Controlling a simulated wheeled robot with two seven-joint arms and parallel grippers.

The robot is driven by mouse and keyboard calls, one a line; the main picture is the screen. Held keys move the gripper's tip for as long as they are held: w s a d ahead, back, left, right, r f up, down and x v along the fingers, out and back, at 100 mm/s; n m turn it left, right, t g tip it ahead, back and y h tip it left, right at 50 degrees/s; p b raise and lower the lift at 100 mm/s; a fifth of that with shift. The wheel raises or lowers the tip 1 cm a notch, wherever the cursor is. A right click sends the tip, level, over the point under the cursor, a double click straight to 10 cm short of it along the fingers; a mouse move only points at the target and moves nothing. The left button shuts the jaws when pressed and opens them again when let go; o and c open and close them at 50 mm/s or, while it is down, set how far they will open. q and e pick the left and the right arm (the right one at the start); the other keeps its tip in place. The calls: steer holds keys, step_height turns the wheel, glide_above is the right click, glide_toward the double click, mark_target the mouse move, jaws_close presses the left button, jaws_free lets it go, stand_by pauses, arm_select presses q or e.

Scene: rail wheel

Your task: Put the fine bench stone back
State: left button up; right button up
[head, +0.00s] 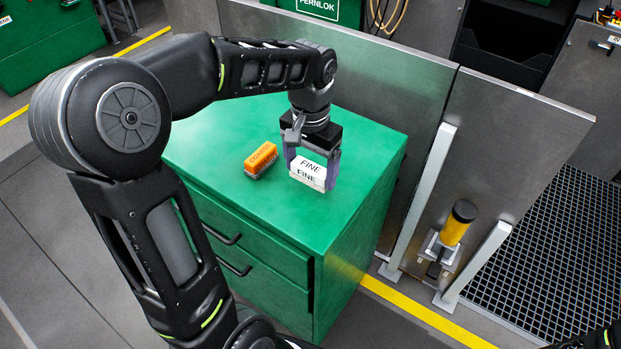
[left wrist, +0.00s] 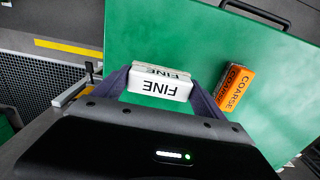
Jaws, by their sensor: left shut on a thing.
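The fine stone is a white block (head: 308,170) marked FINE, at the right part of the green cabinet top. My left gripper (head: 313,170) comes down from above and is shut on it, with one finger on each side. In the left wrist view the fine stone (left wrist: 160,84) sits between the two dark fingers (left wrist: 160,90). I cannot tell whether its underside touches the cabinet top. My right gripper does not show clearly; only a dark piece of my body is at the lower right corner of the head view.
An orange block (head: 261,160) marked COARSE lies left of the fine stone on the green cabinet (head: 225,190); it also shows in the left wrist view (left wrist: 236,90). Metal panels (head: 400,85) stand behind and right of the cabinet. A yellow post (head: 457,223) stands on the right.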

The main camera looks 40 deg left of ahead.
mark_target(311, 181)
arm_select(q)
steer(key=shift+f, duration=1.8)
steer(key=shift+f, duration=0.2)
steer(key=o, duration=1.5)
steer(key=shift+o, duration=0.2)
step_height(311, 181, up, 12)
steer(key=shift+r, duration=0.2)
